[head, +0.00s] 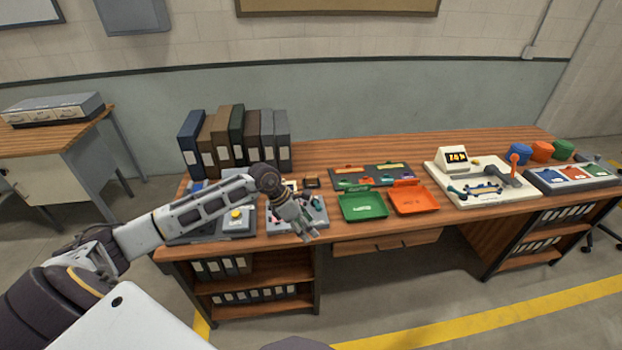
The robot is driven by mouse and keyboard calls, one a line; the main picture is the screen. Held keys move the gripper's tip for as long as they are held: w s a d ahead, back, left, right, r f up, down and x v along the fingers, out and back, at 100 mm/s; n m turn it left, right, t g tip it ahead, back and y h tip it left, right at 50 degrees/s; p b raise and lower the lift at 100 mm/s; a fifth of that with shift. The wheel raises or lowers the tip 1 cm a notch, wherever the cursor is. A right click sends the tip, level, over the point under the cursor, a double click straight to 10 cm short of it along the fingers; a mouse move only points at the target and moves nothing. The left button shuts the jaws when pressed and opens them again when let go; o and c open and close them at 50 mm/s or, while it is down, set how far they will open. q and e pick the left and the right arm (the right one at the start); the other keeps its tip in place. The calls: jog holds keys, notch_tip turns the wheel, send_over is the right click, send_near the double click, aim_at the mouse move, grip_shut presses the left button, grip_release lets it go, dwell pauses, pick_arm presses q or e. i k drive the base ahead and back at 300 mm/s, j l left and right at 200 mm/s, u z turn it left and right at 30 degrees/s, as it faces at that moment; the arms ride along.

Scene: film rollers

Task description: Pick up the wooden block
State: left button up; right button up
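I cannot make out a wooden block with certainty on the workbench (440,150). My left arm comes in from the left, and my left gripper (309,236) is over the bench's front edge, pointing down and to the right. It is in front of a grey tray (318,212) with small parts and hides part of it. The gripper is too small in view to tell whether its fingers are apart or holding anything. My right gripper is not in view.
Binders (236,142) stand at the back left. A green tray (363,206) and an orange tray (413,198) lie right of my gripper. The bench's back middle is clear.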

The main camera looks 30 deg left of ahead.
aim_at(311, 179)
jog(key=i+j, duration=0.95)
jog(key=i, duration=0.15)
